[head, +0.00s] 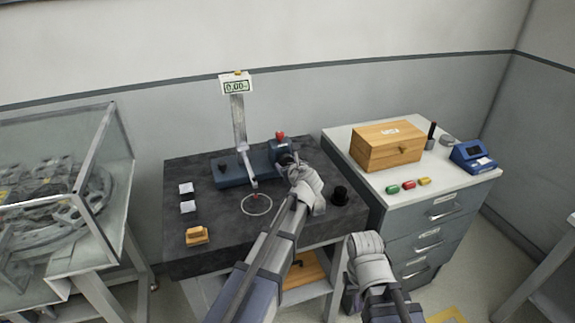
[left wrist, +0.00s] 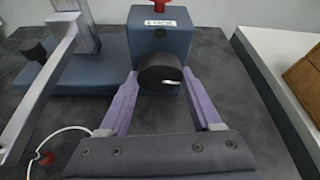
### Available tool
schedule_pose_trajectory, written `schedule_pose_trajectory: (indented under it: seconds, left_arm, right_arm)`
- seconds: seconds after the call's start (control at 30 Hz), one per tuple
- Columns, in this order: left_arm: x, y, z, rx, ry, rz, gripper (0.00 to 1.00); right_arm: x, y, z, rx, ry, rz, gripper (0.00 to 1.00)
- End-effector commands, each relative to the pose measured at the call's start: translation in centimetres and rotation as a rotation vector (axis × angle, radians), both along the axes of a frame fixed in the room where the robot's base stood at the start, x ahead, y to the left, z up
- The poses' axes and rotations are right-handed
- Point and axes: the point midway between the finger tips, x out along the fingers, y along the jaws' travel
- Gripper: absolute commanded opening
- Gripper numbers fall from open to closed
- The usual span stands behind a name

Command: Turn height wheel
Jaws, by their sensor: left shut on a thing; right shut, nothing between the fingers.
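The height gauge has a blue base (head: 232,170), an upright column (head: 239,122) and a display (head: 236,86) that seems to read 0.00. A blue block at its right end (left wrist: 145,35) carries a red knob on top (head: 280,136) and a dark round wheel (left wrist: 160,72) on its front. My left gripper (head: 289,160) is at this block. In the left wrist view its two purple fingers (left wrist: 160,84) are shut on the wheel from both sides. In the head view, my arm and hand largely hide the wheel. My right gripper (head: 362,246) is shut and empty, right of the dark table.
The dark table (head: 180,235) holds a ring outline (head: 257,204), small white blocks (head: 186,188), an orange block (head: 197,236) and a black cylinder (head: 339,195). A drawer cabinet (head: 410,232) with a wooden box (head: 386,148) stands right; a glass case (head: 60,170) stands left.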

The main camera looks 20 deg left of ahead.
Motion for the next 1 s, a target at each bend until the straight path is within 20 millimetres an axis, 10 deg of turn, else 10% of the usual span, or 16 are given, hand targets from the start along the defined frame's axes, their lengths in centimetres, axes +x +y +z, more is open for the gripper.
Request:
schedule_pose_trajectory:
  seconds: [1.0]
  left_arm:
    - [-0.3,0.2,-0.4,-0.622,-0.418,0.001,0.10]
  right_arm:
    - [0.0,0.0,-3.4,0.000,0.000,0.000,0.00]
